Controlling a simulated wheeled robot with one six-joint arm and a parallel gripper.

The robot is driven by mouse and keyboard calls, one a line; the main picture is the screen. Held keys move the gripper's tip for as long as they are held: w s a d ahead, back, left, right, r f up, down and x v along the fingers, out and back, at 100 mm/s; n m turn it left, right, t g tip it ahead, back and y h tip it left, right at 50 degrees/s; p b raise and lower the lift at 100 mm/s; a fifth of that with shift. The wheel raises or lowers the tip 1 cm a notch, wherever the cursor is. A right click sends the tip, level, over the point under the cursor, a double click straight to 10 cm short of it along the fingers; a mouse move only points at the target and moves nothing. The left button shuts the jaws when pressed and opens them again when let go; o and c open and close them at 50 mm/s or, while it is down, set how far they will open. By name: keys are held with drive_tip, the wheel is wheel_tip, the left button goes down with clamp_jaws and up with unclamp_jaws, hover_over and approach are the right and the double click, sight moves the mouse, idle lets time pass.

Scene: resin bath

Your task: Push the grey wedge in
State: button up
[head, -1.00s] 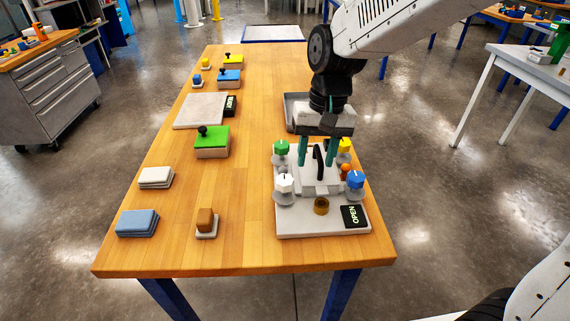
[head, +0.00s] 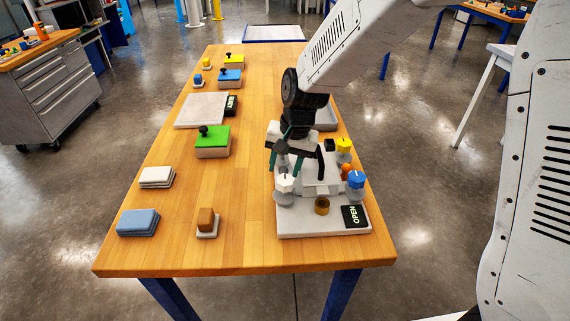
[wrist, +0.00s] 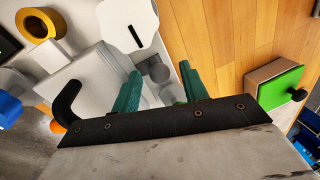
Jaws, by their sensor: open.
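I cannot pick out the grey wedge with certainty. A small grey piece (wrist: 155,72) shows between my fingertips in the wrist view, but I cannot tell whether it is the wedge or a knob's stem. My gripper (head: 286,166) is open, its teal fingers pointing down over the left side of the pale fixture board (head: 300,226). It also shows in the wrist view (wrist: 159,70). The white knob (head: 286,183) is just in front of the fingers and shows in the wrist view (wrist: 128,25). The green knob is hidden behind my gripper in the head view.
The board carries a black handle (head: 320,163), a yellow knob (head: 344,145), a blue knob (head: 355,179), a brass ring (head: 322,206) and an OPEN sign (head: 354,215). A green-topped block (head: 212,136) stands left. The table between them is clear.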

clamp_jaws()
drive_tip(key=shift+d, duration=0.35)
unclamp_jaws()
drive_tip(key=shift+a, duration=0.1)
